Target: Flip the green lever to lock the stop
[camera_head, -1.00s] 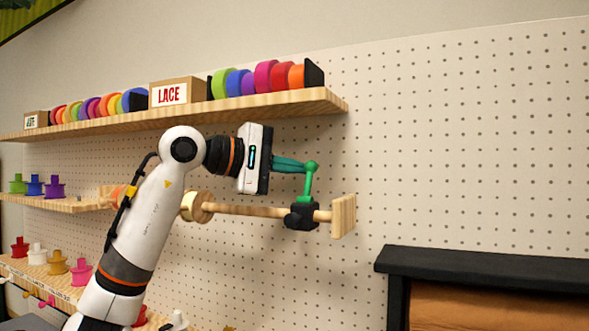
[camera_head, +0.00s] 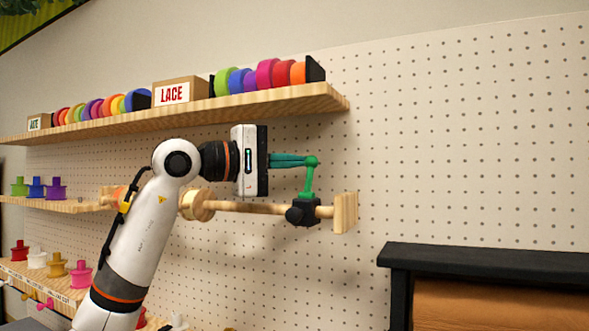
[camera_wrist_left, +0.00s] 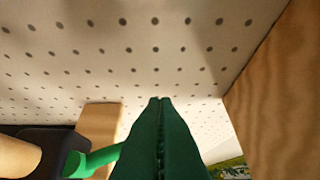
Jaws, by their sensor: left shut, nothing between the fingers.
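The green lever (camera_head: 307,180) stands nearly upright on the black stop (camera_head: 301,213), with a round knob at its top. The stop sits around a wooden rod (camera_head: 248,208) near its right end. My left gripper (camera_head: 303,160) points right, its dark green fingers shut and empty. The fingertips are at the lever's knob in the head view; whether they touch it I cannot tell. In the left wrist view the shut fingers (camera_wrist_left: 160,101) fill the middle, with the lever (camera_wrist_left: 92,161) and stop (camera_wrist_left: 42,142) at lower left, partly hidden by the fingers. My right gripper is out of view.
A wooden shelf (camera_head: 245,105) with ribbon rolls and a LACE box (camera_head: 181,92) runs above the gripper. A wooden end block (camera_head: 346,212) closes the rod. Lower shelves with coloured spools are at left. A black-framed unit (camera_head: 480,259) is at lower right.

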